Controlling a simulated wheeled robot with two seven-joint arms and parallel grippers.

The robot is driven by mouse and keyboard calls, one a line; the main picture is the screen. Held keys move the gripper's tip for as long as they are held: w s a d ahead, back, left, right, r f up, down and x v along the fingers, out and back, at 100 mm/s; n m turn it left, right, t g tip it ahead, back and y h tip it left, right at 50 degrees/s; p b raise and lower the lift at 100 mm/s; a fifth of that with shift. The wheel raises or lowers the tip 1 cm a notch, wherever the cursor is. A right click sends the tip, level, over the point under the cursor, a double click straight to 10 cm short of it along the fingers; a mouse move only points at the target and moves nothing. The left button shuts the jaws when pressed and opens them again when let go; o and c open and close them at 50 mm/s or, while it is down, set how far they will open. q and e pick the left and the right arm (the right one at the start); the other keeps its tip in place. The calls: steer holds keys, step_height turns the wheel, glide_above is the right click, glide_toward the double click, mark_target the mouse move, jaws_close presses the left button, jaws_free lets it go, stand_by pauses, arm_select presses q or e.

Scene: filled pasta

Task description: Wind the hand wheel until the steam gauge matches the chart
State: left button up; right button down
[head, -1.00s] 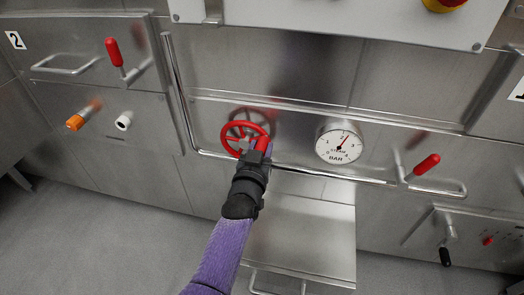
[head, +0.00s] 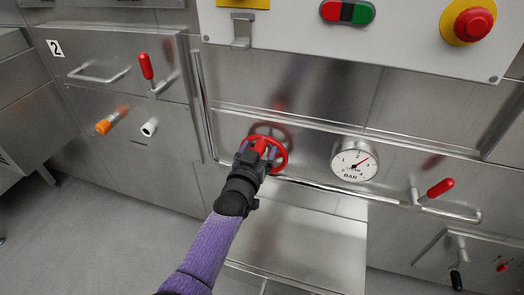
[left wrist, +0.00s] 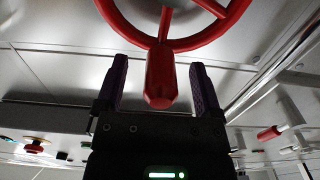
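The red hand wheel (head: 281,160) stands out from the steel panel in the middle of the head view. In the left wrist view its rim (left wrist: 180,43) crosses the top, with a red handle knob (left wrist: 161,78) pointing down. My left gripper (head: 260,150) is at the wheel's lower left. Its two purple fingers (left wrist: 158,66) stand open on either side of the knob, with a gap on each side. The round white steam gauge (head: 347,171), marked BAR, is to the right; its red needle points between 2 and 3. I see no chart. My right gripper is out of view.
A metal rail (head: 330,187) runs below the wheel and gauge. Red-handled levers stand at right (head: 440,187) and left (head: 147,66). An orange knob (head: 104,127) is at left. A control panel (head: 300,30) with buttons hangs above.

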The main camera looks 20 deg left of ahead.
arm_select(q)
steer(key=s+p, duration=0.6)
steer(key=s, duration=0.3)
steer(key=shift+a+p, duration=0.15)
steer(key=shift+p, duration=0.15)
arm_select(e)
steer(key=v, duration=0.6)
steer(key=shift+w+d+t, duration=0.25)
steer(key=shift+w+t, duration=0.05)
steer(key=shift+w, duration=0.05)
arm_select(q)
steer(key=shift+f, duration=0.1)
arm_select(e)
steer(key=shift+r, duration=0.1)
